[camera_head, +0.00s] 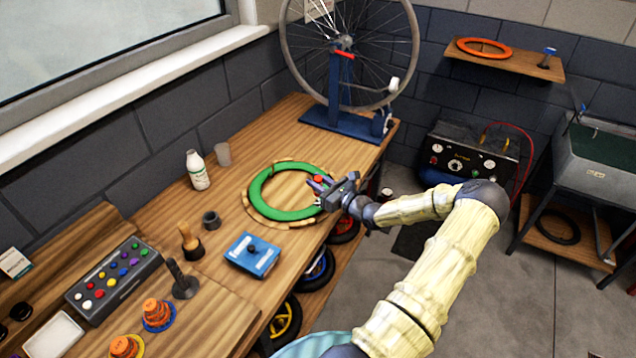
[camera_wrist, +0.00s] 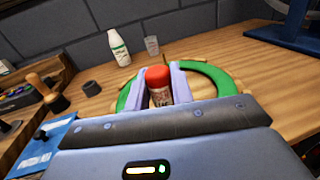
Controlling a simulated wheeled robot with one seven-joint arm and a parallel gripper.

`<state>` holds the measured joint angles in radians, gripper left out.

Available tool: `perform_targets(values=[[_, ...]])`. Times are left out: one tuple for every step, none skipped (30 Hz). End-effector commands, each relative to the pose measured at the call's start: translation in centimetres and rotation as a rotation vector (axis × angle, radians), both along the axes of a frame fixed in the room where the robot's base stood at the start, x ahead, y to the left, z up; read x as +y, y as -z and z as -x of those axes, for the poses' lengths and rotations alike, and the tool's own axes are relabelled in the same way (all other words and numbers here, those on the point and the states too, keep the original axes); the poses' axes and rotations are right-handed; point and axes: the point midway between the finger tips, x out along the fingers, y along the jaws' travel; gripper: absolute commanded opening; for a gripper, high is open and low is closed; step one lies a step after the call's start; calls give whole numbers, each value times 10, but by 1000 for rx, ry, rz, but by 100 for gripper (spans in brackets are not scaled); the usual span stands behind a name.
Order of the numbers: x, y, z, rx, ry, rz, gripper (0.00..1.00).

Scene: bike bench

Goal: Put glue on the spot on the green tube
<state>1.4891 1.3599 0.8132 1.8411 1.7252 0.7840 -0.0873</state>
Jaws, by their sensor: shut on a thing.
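The green tube (camera_head: 260,186) is a ring lying on a round wooden holder (camera_head: 249,208) on the bench; it also shows in the wrist view (camera_wrist: 212,76). My gripper (camera_head: 322,187) is at the right side of the ring, close to or over its edge. In the wrist view my gripper (camera_wrist: 160,88) is shut on a small bottle with a red cap (camera_wrist: 158,77), seemingly the glue. The bottle's red part also shows in the head view (camera_head: 317,179). The glue spot on the tube is not discernible; the fingers and bottle hide part of the ring.
A white bottle (camera_head: 197,170) and a grey cup (camera_head: 223,154) stand behind the ring. A blue box (camera_head: 252,255), a dark ring (camera_head: 211,221) and a wooden-handled brush (camera_head: 190,241) are at the left. A wheel on a blue stand (camera_head: 345,138) is at the back.

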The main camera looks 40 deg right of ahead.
Motion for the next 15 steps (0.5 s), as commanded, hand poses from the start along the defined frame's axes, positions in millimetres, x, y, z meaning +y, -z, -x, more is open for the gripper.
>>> perform_targets(values=[[0, -7, 0, 0, 0, 0, 1], [0, -8, 0, 0, 0, 0, 1], [0, -11, 0, 0, 0, 0, 1], [0, -13, 0, 0, 0, 0, 1], [0, -15, 0, 0, 0, 0, 1], [0, -17, 0, 0, 0, 0, 1], [0, -19, 0, 0, 0, 0, 1], [0, -21, 0, 0, 0, 0, 1], [0, -24, 0, 0, 0, 0, 1], [0, -26, 0, 0, 0, 0, 1], [0, -28, 0, 0, 0, 0, 1], [0, -30, 0, 0, 0, 0, 1], [0, -32, 0, 0, 0, 0, 1], [0, -34, 0, 0, 0, 0, 1], [0, -37, 0, 0, 0, 0, 1]])
